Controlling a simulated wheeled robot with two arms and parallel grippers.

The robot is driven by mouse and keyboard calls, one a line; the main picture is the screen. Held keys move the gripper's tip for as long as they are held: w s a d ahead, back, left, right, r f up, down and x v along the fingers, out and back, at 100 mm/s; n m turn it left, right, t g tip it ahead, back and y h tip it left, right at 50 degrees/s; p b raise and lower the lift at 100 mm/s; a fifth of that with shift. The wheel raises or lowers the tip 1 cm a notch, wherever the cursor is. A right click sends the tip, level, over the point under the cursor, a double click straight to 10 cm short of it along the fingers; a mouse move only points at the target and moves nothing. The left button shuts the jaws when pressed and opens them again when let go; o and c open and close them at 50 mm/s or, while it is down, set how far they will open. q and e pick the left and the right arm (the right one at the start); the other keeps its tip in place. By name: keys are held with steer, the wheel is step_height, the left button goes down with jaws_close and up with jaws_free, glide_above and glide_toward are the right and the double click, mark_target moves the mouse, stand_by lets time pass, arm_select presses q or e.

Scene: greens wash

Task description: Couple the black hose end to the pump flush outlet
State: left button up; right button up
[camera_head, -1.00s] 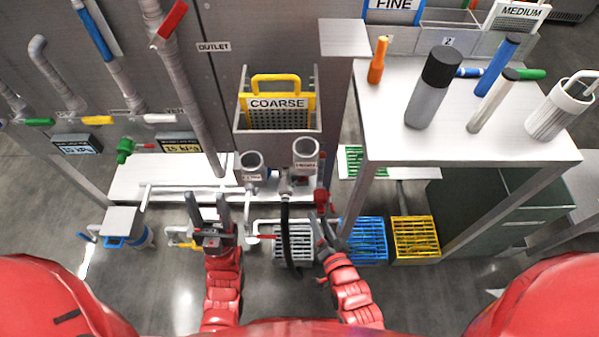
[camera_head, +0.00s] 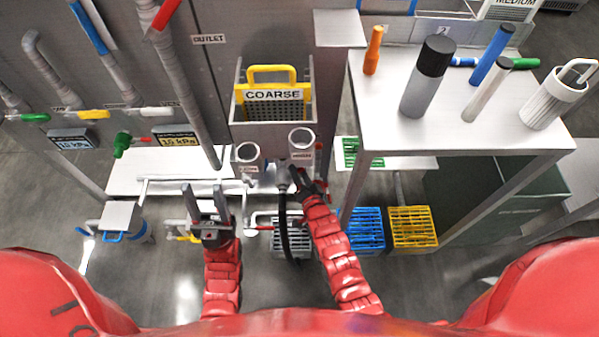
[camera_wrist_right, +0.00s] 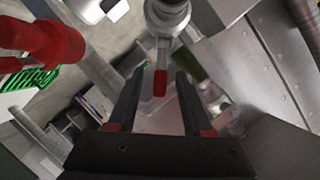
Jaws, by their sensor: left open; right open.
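The black hose (camera_head: 284,228) hangs below the machine in the head view. Its upper end is at a grey fitting (camera_head: 282,188) between two grey cup-like ports, the left port (camera_head: 247,153) and the right port (camera_head: 301,140). I cannot tell whether it is attached there, nor which part is the pump flush outlet. My right gripper (camera_head: 299,180) is open beside the fitting, just right of the hose top. In the right wrist view, a red-tipped lever (camera_wrist_right: 160,82) shows between its open fingers, below a grey round fitting (camera_wrist_right: 168,14). My left gripper (camera_head: 204,200) is open and empty, left of the hose.
A COARSE basket (camera_head: 273,95) sits in a holder above the ports. Blue (camera_head: 362,232) and yellow (camera_head: 413,229) crates stand on the floor right of my right arm. A metal table (camera_head: 470,135) holds bottles. A red part (camera_wrist_right: 40,42) is close left in the wrist view.

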steer(key=shift+w, duration=0.25)
jaws_close()
stand_by(1.5)
jaws_free()
steer(key=shift+s, duration=0.1)
